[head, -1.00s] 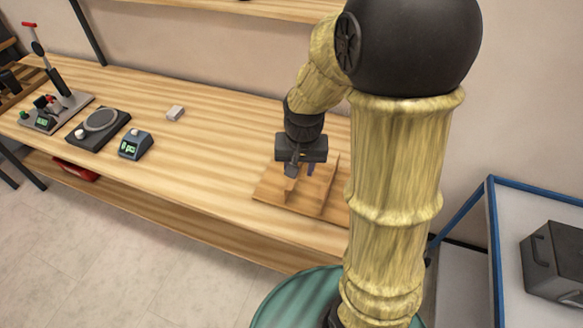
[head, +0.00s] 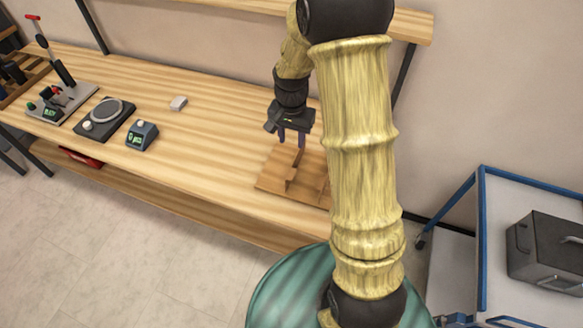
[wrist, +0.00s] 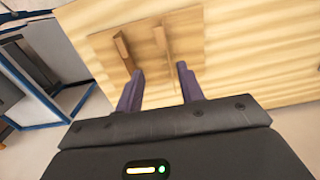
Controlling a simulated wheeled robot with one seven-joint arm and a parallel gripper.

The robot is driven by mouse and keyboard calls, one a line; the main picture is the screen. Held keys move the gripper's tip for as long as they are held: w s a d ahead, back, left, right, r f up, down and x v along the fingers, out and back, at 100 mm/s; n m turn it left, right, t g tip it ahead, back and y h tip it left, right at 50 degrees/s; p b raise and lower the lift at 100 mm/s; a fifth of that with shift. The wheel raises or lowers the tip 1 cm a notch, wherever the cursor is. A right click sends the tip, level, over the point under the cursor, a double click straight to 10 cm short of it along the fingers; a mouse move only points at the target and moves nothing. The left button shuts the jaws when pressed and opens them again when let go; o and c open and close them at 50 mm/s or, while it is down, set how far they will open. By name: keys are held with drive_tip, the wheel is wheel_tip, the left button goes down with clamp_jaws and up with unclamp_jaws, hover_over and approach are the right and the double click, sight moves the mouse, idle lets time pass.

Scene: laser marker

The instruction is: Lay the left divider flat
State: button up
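A wooden board (head: 272,181) lies on the bench with two thin wooden dividers on it. The left divider (head: 294,170) stands upright. The right divider (head: 322,192) is partly hidden by my arm. In the wrist view, which looks turned around, the left divider (wrist: 168,42) appears right of the other divider (wrist: 124,52). My gripper (head: 291,140) is above the back of the board, pointing down and apart from the dividers. In the wrist view its two purple fingers (wrist: 160,80) are spread with nothing between them.
On the bench stand a small digital display box (head: 142,136), a dark device with a round plate (head: 104,118), a lever press (head: 62,98) and a small white block (head: 178,103). A blue-framed cart (head: 480,190) with a dark metal box (head: 545,250) is at right.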

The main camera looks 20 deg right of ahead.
sight(291, 174)
wheel_tip(291, 174, down, 15)
drive_tip(key=shift+p, duration=1.2)
drive_tip(key=shift+c, duration=0.2)
